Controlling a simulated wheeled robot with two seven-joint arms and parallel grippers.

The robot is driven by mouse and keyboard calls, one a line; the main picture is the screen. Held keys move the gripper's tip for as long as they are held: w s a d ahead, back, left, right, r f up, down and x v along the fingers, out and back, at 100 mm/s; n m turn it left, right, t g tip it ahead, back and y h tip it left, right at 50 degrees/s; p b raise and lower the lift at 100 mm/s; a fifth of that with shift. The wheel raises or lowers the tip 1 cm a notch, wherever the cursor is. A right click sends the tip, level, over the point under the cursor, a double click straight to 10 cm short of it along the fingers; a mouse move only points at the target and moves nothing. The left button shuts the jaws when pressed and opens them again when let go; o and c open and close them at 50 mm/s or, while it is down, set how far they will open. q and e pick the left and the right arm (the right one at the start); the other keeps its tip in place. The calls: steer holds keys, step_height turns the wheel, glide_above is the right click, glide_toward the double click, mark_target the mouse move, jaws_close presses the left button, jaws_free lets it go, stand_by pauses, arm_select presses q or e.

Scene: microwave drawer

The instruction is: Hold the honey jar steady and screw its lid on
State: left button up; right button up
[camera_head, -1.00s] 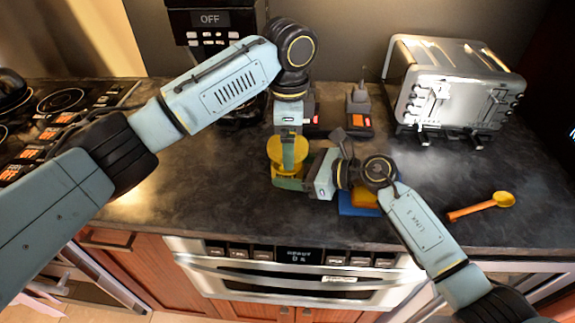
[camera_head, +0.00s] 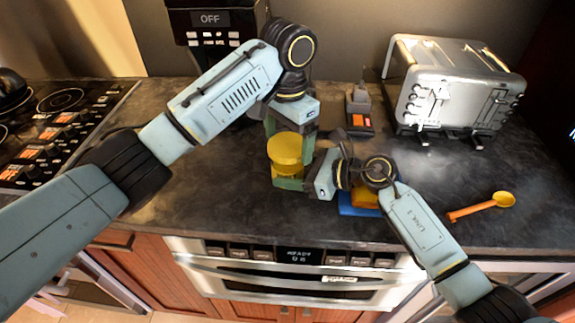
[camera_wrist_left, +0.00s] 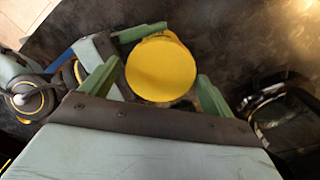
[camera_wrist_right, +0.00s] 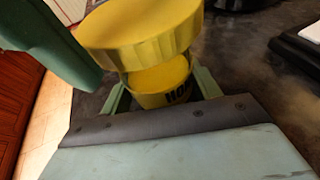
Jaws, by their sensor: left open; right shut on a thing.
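The yellow lid (camera_head: 286,150) is over the honey jar. In the right wrist view, the lid (camera_wrist_right: 140,30) is above the jar (camera_wrist_right: 165,90), whose dark label shows part of a word. My right gripper (camera_head: 290,181) is shut around the jar low down, coming from the right. My left gripper (camera_head: 289,133) is above, pointing down, open, with fingers on either side of the lid. The left wrist view shows the round lid top (camera_wrist_left: 160,68) between the spread fingers.
A yellow-orange spoon (camera_head: 482,206) lies at the right. A toaster (camera_head: 455,85) stands at the back right, a stove (camera_head: 60,125) at the left. The counter's front edge is close.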

arm_select(q)
steer(key=n, duration=1.4)
